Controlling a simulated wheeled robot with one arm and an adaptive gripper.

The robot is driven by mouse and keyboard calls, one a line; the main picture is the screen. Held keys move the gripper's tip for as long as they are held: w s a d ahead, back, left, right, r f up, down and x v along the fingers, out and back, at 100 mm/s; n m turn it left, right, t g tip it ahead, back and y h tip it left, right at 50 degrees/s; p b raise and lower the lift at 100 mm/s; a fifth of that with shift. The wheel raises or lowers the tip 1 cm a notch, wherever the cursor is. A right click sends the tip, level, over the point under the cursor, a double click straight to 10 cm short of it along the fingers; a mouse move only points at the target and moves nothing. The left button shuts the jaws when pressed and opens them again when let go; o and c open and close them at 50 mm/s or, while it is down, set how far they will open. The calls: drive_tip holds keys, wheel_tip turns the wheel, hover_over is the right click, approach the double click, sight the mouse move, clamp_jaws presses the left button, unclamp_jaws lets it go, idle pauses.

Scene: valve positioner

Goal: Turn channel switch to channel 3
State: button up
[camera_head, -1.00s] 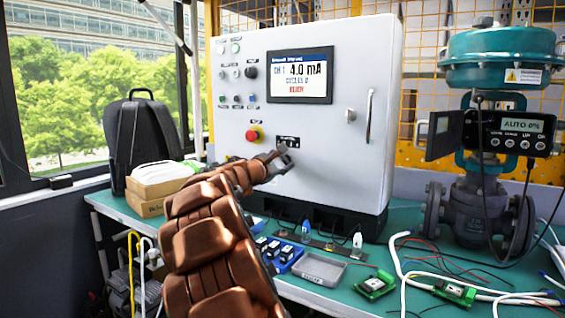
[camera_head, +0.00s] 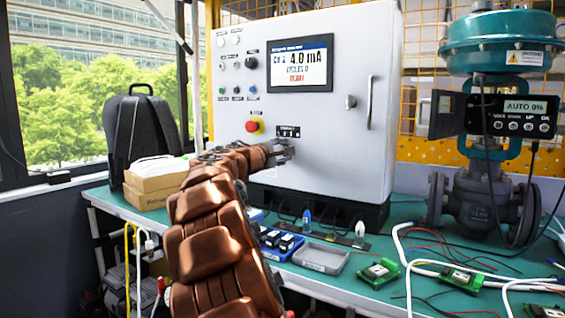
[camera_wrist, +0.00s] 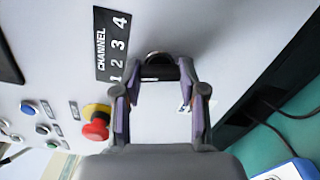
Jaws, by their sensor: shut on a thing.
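The channel switch (camera_wrist: 158,59) is a dark, rounded knob on the grey cabinet front. It sits beside the black CHANNEL label (camera_wrist: 113,45) with numbers 1 to 4, which also shows in the head view (camera_head: 288,131). My gripper (camera_wrist: 160,76) has its two fingers around the knob, shut on it. In the head view my gripper (camera_head: 280,151) reaches the cabinet just below the label, and the knob is mostly hidden there. The knob's exact pointing direction cannot be made out. The cabinet display (camera_head: 300,67) appears to read CH 2, 4.0 mA.
A red emergency button (camera_head: 254,126) sits left of the switch, with small buttons above it. A door handle (camera_head: 369,102) is to the right. The green bench (camera_head: 405,262) holds a grey tray (camera_head: 320,257), circuit boards and cables. A valve (camera_head: 490,120) stands at the right.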

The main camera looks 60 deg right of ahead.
drive_tip(key=shift+f+m+b, duration=0.1)
drive_tip(key=shift+m+b, duration=2.85)
drive_tip(key=shift+m, duration=0.15)
drive_tip(key=o, duration=1.1)
drive_tip(key=shift+o, duration=0.2)
drive_tip(key=a, duration=1.2)
drive_tip(key=shift+s, duration=0.25)
